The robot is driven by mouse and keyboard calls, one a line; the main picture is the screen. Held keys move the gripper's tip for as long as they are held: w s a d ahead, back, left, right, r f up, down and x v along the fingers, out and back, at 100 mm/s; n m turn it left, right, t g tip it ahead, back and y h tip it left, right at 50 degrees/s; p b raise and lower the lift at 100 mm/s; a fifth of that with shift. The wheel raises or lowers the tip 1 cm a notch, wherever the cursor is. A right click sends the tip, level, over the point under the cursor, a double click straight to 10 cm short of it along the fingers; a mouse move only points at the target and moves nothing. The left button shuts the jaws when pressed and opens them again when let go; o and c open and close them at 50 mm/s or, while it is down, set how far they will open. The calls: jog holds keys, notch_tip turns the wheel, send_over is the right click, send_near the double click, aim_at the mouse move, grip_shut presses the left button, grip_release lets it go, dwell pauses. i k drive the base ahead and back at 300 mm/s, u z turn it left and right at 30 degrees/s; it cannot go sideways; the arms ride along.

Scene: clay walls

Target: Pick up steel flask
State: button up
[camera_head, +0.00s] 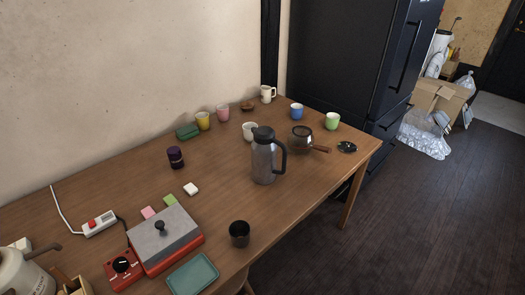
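The steel flask (264,158) stands upright on the wooden table (325,175), near the middle of the head view. It has a grey metal body, a black lid and a black handle on its right side. Its near side is unobstructed. My gripper is not visible in this view.
A pot with a brown handle (302,138) stands right of the flask, and a white cup (249,131) close behind it. A dark cup (239,233) and a red-grey box appliance (165,239) are nearer. A black fridge (345,60) stands behind; floor at right is open.

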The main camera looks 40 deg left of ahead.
aim_at(264, 145)
jog(key=u, duration=0.45)
jog(key=i, duration=0.55)
jog(key=u, duration=0.95)
jog(key=i, duration=0.3)
jog(key=u, duration=0.3)
